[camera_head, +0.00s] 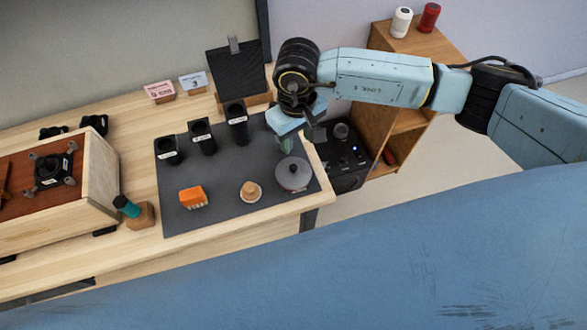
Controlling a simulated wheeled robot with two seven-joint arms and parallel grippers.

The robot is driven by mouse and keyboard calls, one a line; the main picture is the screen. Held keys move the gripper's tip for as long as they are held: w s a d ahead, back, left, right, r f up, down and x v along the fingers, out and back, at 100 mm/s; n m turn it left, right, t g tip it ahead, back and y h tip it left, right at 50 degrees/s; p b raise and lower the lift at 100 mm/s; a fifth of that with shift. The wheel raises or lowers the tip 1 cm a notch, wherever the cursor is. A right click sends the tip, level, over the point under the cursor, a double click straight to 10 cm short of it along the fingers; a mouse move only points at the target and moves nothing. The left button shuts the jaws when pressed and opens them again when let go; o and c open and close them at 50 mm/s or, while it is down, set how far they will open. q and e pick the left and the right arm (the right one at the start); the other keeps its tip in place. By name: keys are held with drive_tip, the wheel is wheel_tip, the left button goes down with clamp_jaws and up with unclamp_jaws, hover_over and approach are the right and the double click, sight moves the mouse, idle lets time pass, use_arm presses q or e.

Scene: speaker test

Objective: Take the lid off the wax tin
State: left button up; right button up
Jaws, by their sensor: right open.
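A round dark grey tin (293,177), which looks like the wax tin, stands on the dark mat (223,210) near the right end of the table. A lid with a small knob sits on top of it. My right gripper (288,143) hangs above and behind the tin, open, apart from it. Its fingers are small and partly hidden by the wrist, and I see nothing held between them. My left gripper is not in view.
A small round wooden item (251,192) and an orange block (193,197) lie left of the tin. Several black labelled cups (202,139) line the mat's back. A black panel (235,70) stands behind. A wooden case (95,190) fills the left; a shelf (415,42) stands right.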

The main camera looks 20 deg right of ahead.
hover_over(294, 167)
drive_tip(key=f, duration=0.6)
drive_tip(key=shift+w+d+f, duration=0.1)
drive_tip(key=shift+d+f, duration=0.1)
drive_tip(key=f, duration=0.1)
drive_tip(key=f+p, duration=0.1)
drive_tip(key=f, duration=0.2)
drive_tip(key=shift+a, duration=0.25)
drive_tip(key=shift+f, duration=0.65)
drive_tip(key=shift+c, duration=0.4)
clamp_jaws()
